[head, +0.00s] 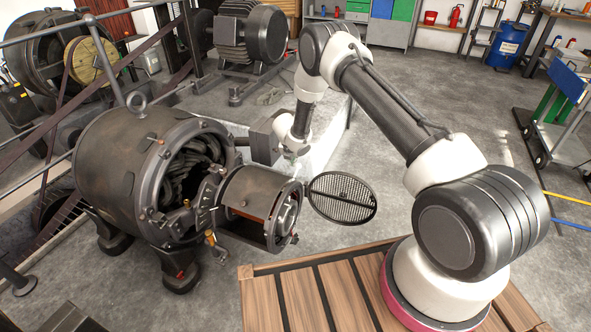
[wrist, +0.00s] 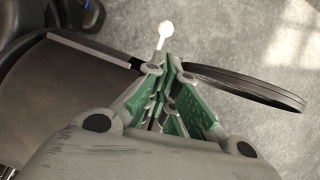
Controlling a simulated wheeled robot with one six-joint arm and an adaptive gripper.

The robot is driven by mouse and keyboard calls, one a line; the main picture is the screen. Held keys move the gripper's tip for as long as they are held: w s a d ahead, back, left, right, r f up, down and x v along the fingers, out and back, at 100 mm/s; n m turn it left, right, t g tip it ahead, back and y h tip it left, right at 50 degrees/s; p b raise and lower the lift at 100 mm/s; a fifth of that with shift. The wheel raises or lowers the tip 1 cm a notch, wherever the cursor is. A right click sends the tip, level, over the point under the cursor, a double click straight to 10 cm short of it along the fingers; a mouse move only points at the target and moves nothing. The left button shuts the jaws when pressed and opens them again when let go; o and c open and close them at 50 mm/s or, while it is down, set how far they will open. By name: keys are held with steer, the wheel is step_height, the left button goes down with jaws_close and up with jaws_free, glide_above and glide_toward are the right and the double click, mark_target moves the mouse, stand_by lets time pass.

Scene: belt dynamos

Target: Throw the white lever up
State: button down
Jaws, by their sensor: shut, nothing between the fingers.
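The white lever (wrist: 166,30) shows in the wrist view as a pale stem with a faceted knob, just beyond my fingertips. A narrow gap of floor seems to show between knob and fingers; I cannot tell whether the stem touches them. My gripper (wrist: 171,66) has its green-padded fingers together and empty. Its fingers hide the lower part of the lever. In the head view I cannot make out the lever; my arm's end is behind the small end housing (head: 262,190) of the large dynamo (head: 115,160).
A round mesh cover (head: 342,198) stands out right of the housing; its edge lies close right of my fingers in the wrist view (wrist: 250,88). A dark curved housing fills the wrist view's left. A wooden slatted platform (head: 275,300) is in front. Open floor lies right.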

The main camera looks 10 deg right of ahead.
mark_target(295, 175)
steer(key=x, duration=1)
steer(key=shift+d, duration=0.1)
